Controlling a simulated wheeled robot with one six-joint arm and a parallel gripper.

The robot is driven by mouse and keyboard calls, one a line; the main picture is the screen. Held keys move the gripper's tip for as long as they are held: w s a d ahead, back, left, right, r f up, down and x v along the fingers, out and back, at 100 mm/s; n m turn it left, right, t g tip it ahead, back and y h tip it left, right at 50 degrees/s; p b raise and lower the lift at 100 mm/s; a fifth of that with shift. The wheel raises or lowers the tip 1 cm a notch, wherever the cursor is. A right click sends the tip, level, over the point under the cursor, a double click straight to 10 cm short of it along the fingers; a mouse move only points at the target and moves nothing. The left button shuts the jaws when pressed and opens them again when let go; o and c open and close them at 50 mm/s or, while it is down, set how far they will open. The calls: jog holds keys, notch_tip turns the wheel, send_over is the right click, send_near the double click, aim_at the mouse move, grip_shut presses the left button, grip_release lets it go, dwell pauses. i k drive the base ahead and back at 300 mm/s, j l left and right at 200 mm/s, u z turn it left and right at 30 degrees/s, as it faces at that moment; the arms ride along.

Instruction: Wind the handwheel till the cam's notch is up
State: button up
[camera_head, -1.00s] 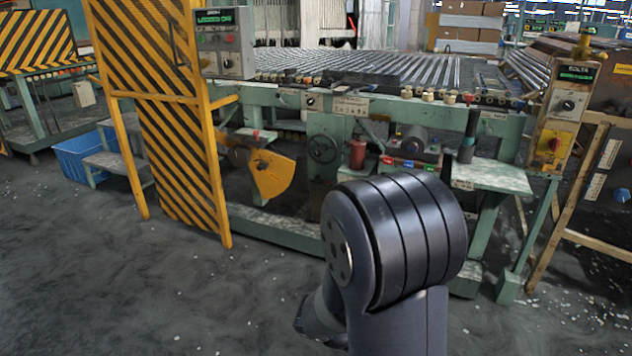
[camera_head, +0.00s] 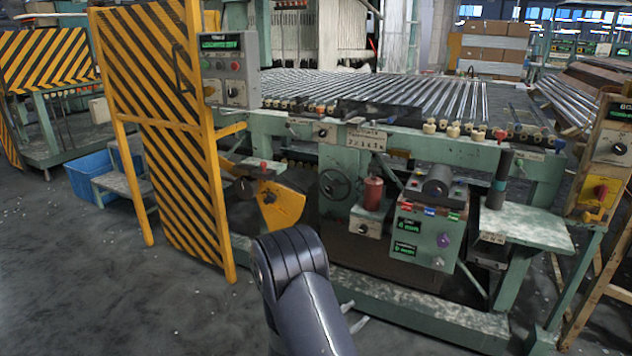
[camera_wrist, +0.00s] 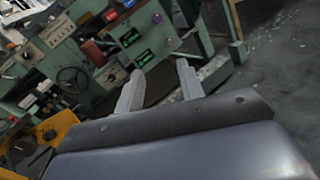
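The handwheel (camera_head: 335,184) is a dark spoked wheel on the front of the green machine, below the roller bed. It also shows in the wrist view (camera_wrist: 73,79), at the left. A yellow plate (camera_head: 285,206), which looks like the cam, is left of the wheel. A yellow part with a dark hub shows at lower left in the wrist view (camera_wrist: 58,124). I cannot make out its notch. My gripper (camera_wrist: 160,68) has its two pale fingers apart with nothing between them. It is clear of the handwheel. The head view shows my arm but not the fingers.
A striped yellow guard (camera_head: 165,140) stands left of the wheel. A red cylinder (camera_head: 373,193) and a green display box (camera_head: 425,228) are close at its right. A side shelf (camera_head: 525,228) juts out further right. A blue bin (camera_head: 88,175) sits at left. Floor in front is open.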

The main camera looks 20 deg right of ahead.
aim_at(333, 186)
jog(key=i+l+u, duration=0.15)
jog(key=i+l, duration=0.15)
jog(key=i+l+u, duration=0.1)
jog(key=i+l, duration=0.2)
jog(key=i+l+u, duration=0.15)
jog(key=l, duration=0.25)
jog(key=i+l+u, duration=0.1)
jog(key=i+l, duration=0.25)
jog(key=i+l+u, duration=0.15)
jog(key=l, duration=0.3)
jog(key=i+l+u, duration=0.1)
jog(key=i+l, duration=0.15)
jog(key=l, duration=0.2)
